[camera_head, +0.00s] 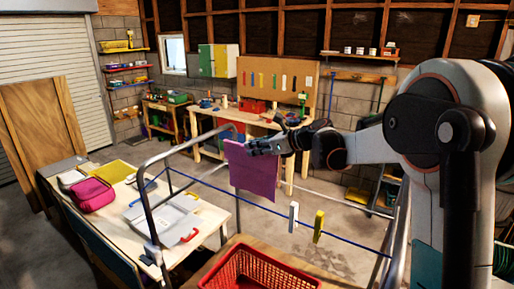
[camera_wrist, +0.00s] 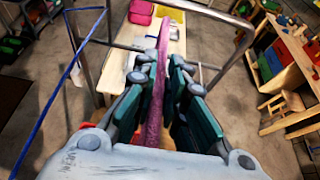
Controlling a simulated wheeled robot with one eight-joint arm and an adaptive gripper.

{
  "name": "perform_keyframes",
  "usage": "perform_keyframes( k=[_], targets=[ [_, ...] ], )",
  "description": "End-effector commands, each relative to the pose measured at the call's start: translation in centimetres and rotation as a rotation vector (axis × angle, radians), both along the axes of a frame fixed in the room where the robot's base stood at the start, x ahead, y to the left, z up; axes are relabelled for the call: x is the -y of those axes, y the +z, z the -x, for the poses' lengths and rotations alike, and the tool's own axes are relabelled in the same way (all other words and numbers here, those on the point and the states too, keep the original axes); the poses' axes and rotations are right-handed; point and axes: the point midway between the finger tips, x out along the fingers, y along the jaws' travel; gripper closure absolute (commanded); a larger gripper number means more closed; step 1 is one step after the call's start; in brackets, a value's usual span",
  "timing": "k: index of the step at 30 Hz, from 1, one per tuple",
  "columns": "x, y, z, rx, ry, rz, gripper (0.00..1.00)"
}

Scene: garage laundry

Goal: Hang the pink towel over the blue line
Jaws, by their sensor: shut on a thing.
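The pink towel (camera_head: 253,178) hangs down from my gripper (camera_head: 250,147) in the head view. In the wrist view the towel (camera_wrist: 153,105) is pinched edge-on between the dark green finger pads of my gripper (camera_wrist: 160,75). The blue line (camera_head: 350,241) slopes across the metal rack, and the towel's lower edge shows close to it in the picture. In the wrist view the blue line (camera_wrist: 52,93) runs at the left, apart from the towel. A white clothespin (camera_head: 293,217) and a yellow clothespin (camera_head: 318,227) sit on the line.
The grey rack frame (camera_head: 147,205) stands around the line. A red basket (camera_head: 262,272) is at the front. A workbench (camera_head: 210,151) stands behind. Open floor (camera_head: 340,215) lies right.

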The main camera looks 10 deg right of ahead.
Motion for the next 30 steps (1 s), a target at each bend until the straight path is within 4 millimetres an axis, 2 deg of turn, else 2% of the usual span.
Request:
perform_keyframes(
  k=[30],
  targets=[
    [-5.3,0.0,5.3,0.000,0.001,0.000,1.00]
  ],
)
